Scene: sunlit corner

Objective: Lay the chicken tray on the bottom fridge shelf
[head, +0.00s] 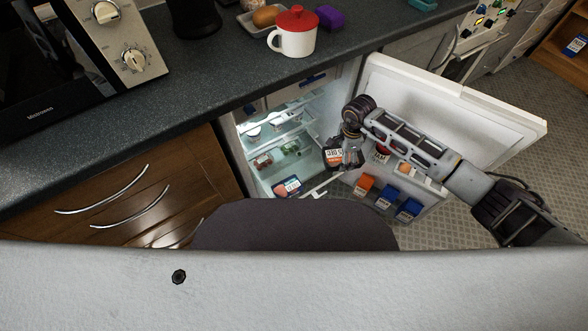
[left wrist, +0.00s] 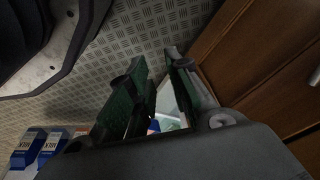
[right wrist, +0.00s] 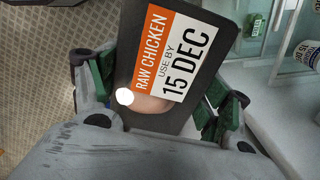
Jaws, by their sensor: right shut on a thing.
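The chicken tray (right wrist: 160,70) is a black pack with an orange and white label reading "RAW CHICKEN" and "15 DEC". My right gripper (right wrist: 160,92) is shut on it, with a green-padded finger at each side. In the head view the tray (head: 333,153) is held at the open front of the fridge. The bottom fridge shelf (head: 265,190) is partly hidden by my own body. A labelled pack (head: 288,186) lies on it. My left gripper (left wrist: 160,75) is open and empty, low near the brown drawers; it is out of the head view.
The fridge door (head: 470,110) stands open to the right, with several cartons (head: 385,195) in its lower rack. Upper fridge shelves (head: 285,125) hold jars and packs. On the counter above stand a red-lidded white mug (head: 293,38) and a microwave (head: 75,50).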

